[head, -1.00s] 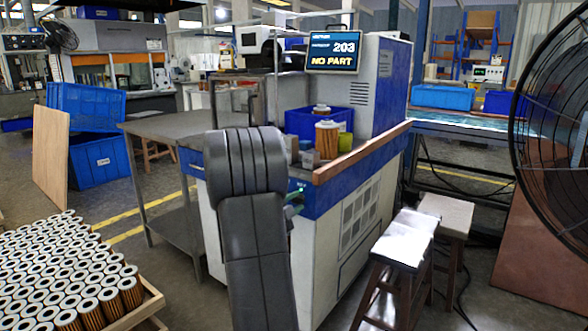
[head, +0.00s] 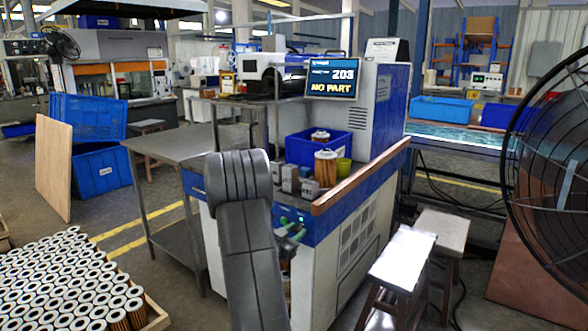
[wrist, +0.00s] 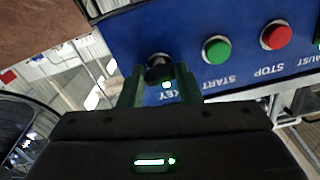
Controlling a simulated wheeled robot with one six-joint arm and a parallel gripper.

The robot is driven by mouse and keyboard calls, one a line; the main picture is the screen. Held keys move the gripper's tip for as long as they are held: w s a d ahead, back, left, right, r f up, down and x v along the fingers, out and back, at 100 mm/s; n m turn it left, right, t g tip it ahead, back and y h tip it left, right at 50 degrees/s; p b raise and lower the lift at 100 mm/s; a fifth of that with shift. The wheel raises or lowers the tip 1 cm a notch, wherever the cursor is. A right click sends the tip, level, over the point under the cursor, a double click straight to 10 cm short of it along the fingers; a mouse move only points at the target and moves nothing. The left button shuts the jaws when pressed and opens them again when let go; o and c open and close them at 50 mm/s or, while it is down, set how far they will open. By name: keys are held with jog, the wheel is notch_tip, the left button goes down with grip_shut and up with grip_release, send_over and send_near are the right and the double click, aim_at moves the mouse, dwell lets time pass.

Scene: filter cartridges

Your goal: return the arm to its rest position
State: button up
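My gripper (wrist: 158,80) has two green fingers, spread apart. In the wrist view they are at the machine's blue control panel (wrist: 225,70), one on each side of a dark key knob (wrist: 158,68) marked KEY. Gaps show beside the knob; I cannot tell whether a finger touches it. Nothing else shows between the fingers. In the head view my arm (head: 245,220) reaches toward the front of the machine (head: 340,225), and my elbow and forearm hide part of its front. The green fingers show just right of the forearm.
A green START button (wrist: 216,50) and red STOP button (wrist: 276,36) are near the fingers. Filter cartridges and a blue bin (head: 300,150) stand on the machine's ledge. Stools (head: 400,262) and a large fan (head: 558,150) are at right. A cartridge tray (head: 158,318) is at lower left.

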jog(key=shift+n+p, duration=0.7)
jog(key=shift+n, duration=0.5)
jog(key=shift+r, duration=0.1)
